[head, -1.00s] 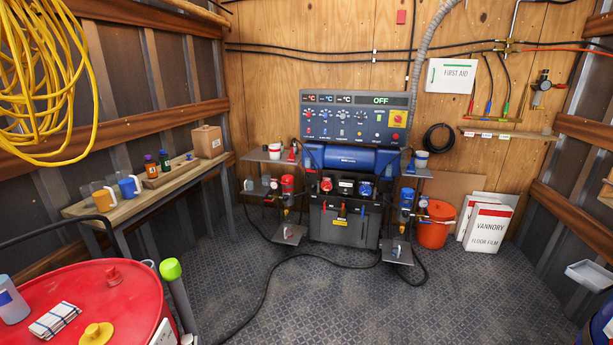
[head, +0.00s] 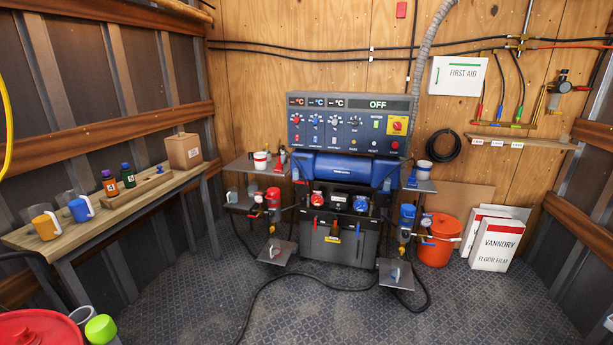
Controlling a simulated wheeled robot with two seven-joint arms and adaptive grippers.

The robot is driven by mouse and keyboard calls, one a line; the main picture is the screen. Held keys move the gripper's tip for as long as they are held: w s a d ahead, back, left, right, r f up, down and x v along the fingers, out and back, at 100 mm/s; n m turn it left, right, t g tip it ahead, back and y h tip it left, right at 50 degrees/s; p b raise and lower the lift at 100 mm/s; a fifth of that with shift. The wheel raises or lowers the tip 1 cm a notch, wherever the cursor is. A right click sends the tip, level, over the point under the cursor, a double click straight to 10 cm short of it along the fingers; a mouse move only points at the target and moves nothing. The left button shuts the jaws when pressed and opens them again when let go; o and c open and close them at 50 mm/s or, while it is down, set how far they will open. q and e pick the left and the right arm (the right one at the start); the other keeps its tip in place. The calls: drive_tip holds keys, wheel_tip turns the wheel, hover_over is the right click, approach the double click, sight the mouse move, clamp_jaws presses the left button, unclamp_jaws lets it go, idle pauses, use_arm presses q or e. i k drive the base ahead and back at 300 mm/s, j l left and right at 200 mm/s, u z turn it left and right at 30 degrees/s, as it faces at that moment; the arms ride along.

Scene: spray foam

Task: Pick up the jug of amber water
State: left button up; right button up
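The jug of amber water (head: 46,226) looks like a clear jug with orange-yellow contents and a white handle on its right side. It stands upright on the left end of the wooden bench (head: 120,211) along the left wall. A similar jug with blue contents (head: 80,210) stands just to its right and slightly behind. Neither of my grippers is in view, and nothing is touching the jug.
A red drum top (head: 40,328) and a green-capped cylinder (head: 101,329) fill the lower left. The machine (head: 346,170) stands ahead.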

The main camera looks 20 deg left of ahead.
sight(43, 217)
drive_tip(key=i+u, duration=0.25)
drive_tip(key=i, duration=0.55)
drive_tip(key=i+u, duration=0.3)
drive_tip(key=i+l+u, duration=0.15)
drive_tip(key=i+u, duration=0.15)
drive_tip(key=i, duration=0.2)
drive_tip(key=i+u, duration=1.15)
drive_tip(key=u, duration=0.15)
drive_tip(key=i+u, duration=0.3)
drive_tip(key=u, duration=0.15)
drive_tip(key=i+l+u, duration=0.1)
drive_tip(key=i+u, duration=0.4)
